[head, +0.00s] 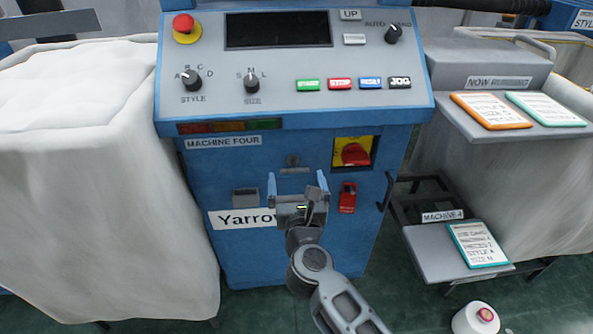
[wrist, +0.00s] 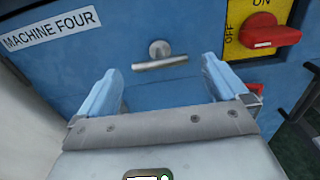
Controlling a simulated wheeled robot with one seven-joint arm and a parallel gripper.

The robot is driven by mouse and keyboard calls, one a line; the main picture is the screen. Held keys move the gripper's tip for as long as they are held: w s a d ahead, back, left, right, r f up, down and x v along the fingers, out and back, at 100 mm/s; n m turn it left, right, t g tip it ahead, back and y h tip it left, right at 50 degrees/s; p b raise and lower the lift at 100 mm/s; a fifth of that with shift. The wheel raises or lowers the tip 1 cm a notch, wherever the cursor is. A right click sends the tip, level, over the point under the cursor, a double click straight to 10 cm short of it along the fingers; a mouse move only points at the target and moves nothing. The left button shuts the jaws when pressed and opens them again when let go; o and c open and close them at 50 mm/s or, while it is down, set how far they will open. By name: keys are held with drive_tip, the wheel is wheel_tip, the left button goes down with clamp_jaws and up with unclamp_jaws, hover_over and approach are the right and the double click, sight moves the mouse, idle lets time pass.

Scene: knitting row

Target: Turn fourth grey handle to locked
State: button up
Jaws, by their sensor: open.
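The grey handle (head: 293,167) is on the blue front of the machine labelled MACHINE FOUR (head: 222,142), below the control panel. In the wrist view the grey handle (wrist: 160,57) has a round hub with a bar below it, lying nearly level with a slight tilt up to the right. My gripper (head: 297,182) is open and empty, in front of the blue panel and just below the handle in the head view. In the wrist view my gripper (wrist: 161,75) has its two pale blue fingers on either side of the bar, apart from it. No locked or unlocked marking is readable.
A red rotary switch (head: 355,154) on a yellow ON/OFF plate sits right of the handle, with a red padlock-like part (head: 347,197) below it. A black door pull (head: 385,191) is further right. A white cloth-sided bin (head: 150,220) stands left; a low grey shelf (head: 440,262) stands right.

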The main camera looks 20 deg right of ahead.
sight(295, 172)
drive_tip(key=shift+x, duration=2.1)
drive_tip(key=shift+c, duration=0.2)
drive_tip(key=c, duration=0.8)
